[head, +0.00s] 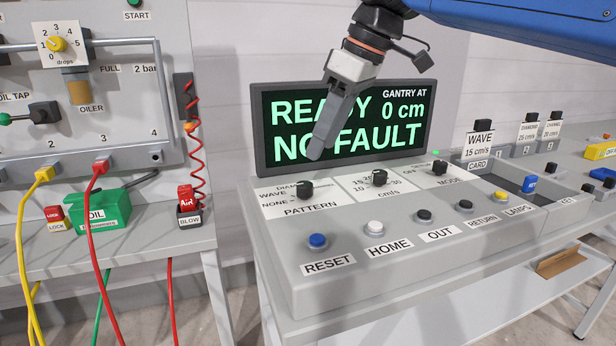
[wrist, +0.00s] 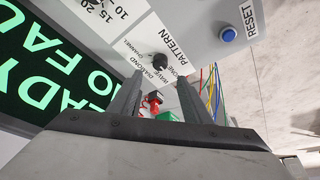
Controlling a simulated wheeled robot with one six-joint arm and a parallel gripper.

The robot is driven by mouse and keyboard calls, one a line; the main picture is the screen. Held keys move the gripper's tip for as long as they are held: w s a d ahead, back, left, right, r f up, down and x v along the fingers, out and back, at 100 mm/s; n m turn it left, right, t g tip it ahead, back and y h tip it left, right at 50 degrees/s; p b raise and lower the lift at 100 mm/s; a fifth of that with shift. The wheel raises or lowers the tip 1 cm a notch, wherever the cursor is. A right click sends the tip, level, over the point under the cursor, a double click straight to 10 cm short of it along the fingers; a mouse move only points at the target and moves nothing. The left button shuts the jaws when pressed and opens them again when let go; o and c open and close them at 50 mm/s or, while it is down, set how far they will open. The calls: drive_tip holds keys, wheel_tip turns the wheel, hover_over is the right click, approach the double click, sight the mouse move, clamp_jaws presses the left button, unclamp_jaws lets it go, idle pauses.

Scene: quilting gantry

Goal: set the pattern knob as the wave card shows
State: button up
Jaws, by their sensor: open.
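The pattern knob (head: 305,190) is a small black knob on the grey sloped console, at its left, with NONE, WAVE and DIAMOND labels around it. In the wrist view the knob (wrist: 159,60) lies just beyond and between my fingertips, with a CHANNEL label too. I cannot tell where its pointer stands. The wave card (head: 479,145) stands upright in the CARD holder and reads WAVE, 15 cm/s. My gripper (head: 318,150) hangs above the knob, in front of the screen, apart from the knob. In the wrist view its two fingers (wrist: 160,78) are spread and empty.
A screen (head: 344,125) behind the console reads READY, NO FAULT, 0 cm. The speed knob (head: 379,178) and mode knob (head: 440,167) sit right of the pattern knob. The blue RESET button (head: 317,241) is in front. A red air hose (head: 194,140) hangs at left.

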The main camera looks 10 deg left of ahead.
sight(305, 184)
drive_tip(key=x, duration=0.9)
drive_tip(key=c, duration=1)
